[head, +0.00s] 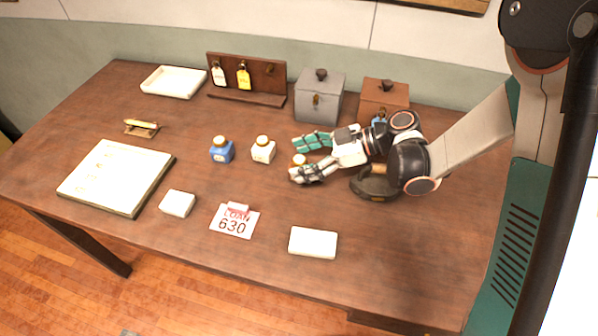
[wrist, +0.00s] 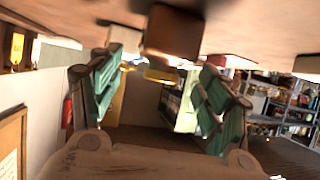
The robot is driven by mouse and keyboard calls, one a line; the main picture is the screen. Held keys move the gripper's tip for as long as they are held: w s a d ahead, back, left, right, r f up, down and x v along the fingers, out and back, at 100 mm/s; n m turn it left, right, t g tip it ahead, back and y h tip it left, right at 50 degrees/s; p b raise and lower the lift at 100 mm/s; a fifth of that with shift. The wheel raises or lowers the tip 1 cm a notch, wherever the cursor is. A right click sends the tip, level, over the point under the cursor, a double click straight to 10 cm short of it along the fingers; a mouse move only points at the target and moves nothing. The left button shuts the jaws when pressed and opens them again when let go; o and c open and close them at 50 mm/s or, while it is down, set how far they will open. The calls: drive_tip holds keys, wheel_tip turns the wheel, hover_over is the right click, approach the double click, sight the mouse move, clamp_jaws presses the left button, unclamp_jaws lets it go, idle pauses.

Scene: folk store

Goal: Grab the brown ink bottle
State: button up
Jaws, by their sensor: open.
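The brown ink bottle shows in the wrist view as a brown block (wrist: 172,32) with a yellow cap (wrist: 160,74), in an upside-down picture. It lies ahead between the green finger pads. In the head view only its gold-coloured cap (head: 299,160) shows clearly, with the body mostly hidden by my lower finger. My gripper (head: 302,157) is open around the bottle's place, low over the table, reaching in from the right. Its two fingers stand apart in the wrist view (wrist: 160,82). I cannot tell whether either finger touches the bottle.
A white bottle (head: 263,151) and a blue bottle (head: 222,151) stand left of my gripper. A grey box (head: 319,97) and a brown box (head: 384,97) stand behind. A dark stamp-like object (head: 374,186) sits beneath my wrist. The front right of the table (head: 410,255) is clear.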

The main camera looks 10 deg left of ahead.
drive_tip(key=shift+a+f, duration=0.3)
drive_tip(key=shift+a, duration=0.3)
drive_tip(key=shift+c, duration=0.6)
drive_tip(key=c, duration=1.2)
drive_tip(key=shift+r, duration=0.15)
